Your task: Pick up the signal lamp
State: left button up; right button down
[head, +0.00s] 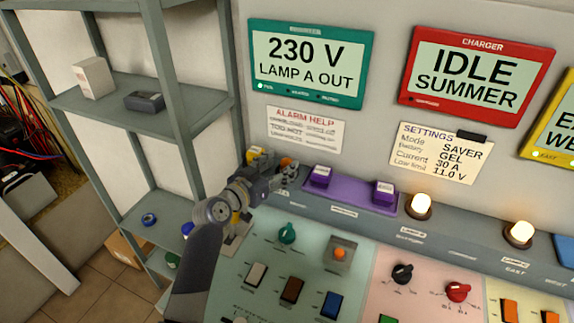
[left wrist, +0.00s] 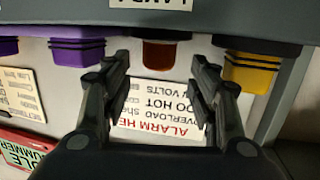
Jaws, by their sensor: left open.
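An unlit amber lamp (left wrist: 165,56) sits below the ledge in the upside-down left wrist view. It also shows as a small orange shape (head: 287,162) in the head view, partly hidden by my left gripper. My left gripper (head: 288,176) is open at the left end of the sloped panel's rear ledge. In the wrist view its two fingers (left wrist: 160,62) stand on either side of the amber lamp, with visible gaps. Two lit lamps, one (head: 419,204) and another (head: 520,232), stand farther right on the ledge. My right gripper is not in view.
A yellow block (left wrist: 252,70) and a purple block (left wrist: 77,50) flank the amber lamp. Two purple blocks sit on a purple tray (head: 342,198). Knobs and switches cover the sloped panel (head: 260,300). A grey shelf (head: 160,118) stands left.

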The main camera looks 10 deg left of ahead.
aim_at(284, 164)
pick_arm(q)
jog(key=shift+f+p+x, duration=0.2)
jog(key=shift+p+x, duration=0.2)
jog(key=shift+x, duration=1.65)
jog(key=shift+s, duration=0.15)
jog(key=shift+c, duration=0.3)
jog(key=c, duration=1.1)
